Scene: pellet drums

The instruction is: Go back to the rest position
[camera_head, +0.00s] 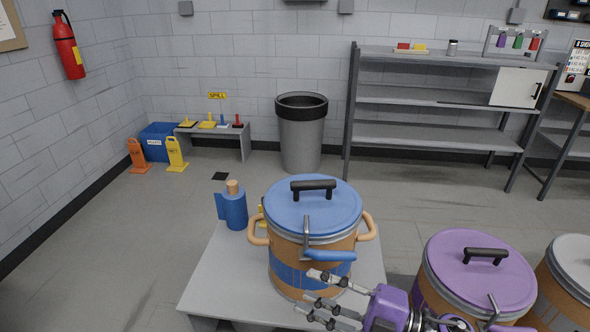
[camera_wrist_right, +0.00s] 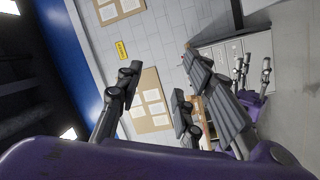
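My right gripper (camera_head: 312,293) is at the bottom of the head view, in front of the blue-lidded drum's lower body. Its dark fingers are spread and hold nothing. In the right wrist view (camera_wrist_right: 160,75) the fingers also stand wide apart with nothing between them. Another purple gripper, my left one (camera_wrist_right: 252,72), shows small at the right of the wrist view; its fingers look apart and empty. It is outside the head view. The orange drum with a blue lid (camera_head: 335,207) stands upright on a grey table (camera_head: 215,284). Its blue lever (camera_head: 330,255) lies across the front.
A purple-lidded drum (camera_head: 480,268) and a grey-lidded drum (camera_head: 577,262) stand to the right. A blue bottle (camera_head: 236,211) is on the table's left. Behind are a bin (camera_head: 301,140), shelves (camera_head: 430,97) and wet-floor signs (camera_head: 176,153).

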